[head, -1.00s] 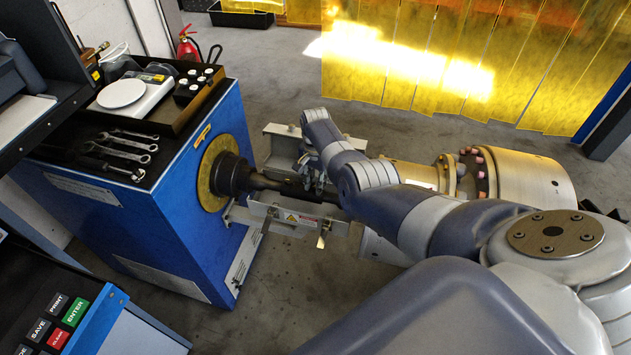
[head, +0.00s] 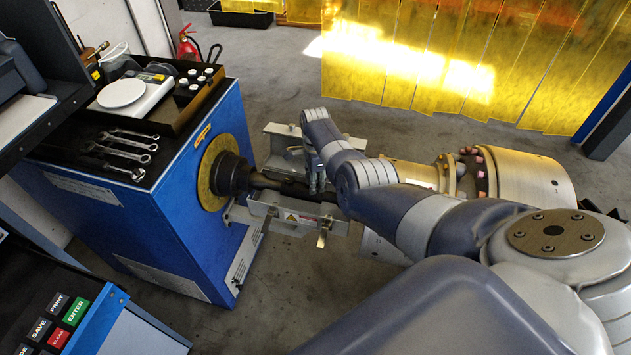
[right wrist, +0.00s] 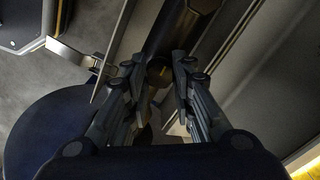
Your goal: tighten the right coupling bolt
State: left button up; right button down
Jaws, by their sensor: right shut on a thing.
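My right gripper (head: 316,188) reaches down over the dark coupling shaft (head: 266,182), between two grey guard plates. In the right wrist view its two fingers (right wrist: 160,76) are shut on a small round, brass-tinted piece, which I take to be the right coupling bolt (right wrist: 158,72). The dark metal shaft (right wrist: 172,32) runs just beyond the fingertips. The fingers and my forearm hide most of the bolt, and its seating cannot be seen. My left gripper is in neither view.
The near guard (head: 296,210) with a warning label and the far guard (head: 285,143) flank the shaft closely. A blue machine cabinet (head: 185,225) stands left, with wrenches (head: 125,150) on top. A large flanged rotor cylinder (head: 530,178) lies right.

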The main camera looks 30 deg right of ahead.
jog(key=shift+m, duration=0.3)
jog(key=c, duration=1.4)
grip_release()
jog(key=shift+o, duration=0.2)
jog(key=shift+r, duration=0.1)
notch_tip(320, 180, up, 12)
jog(key=shift+f, duration=0.2)
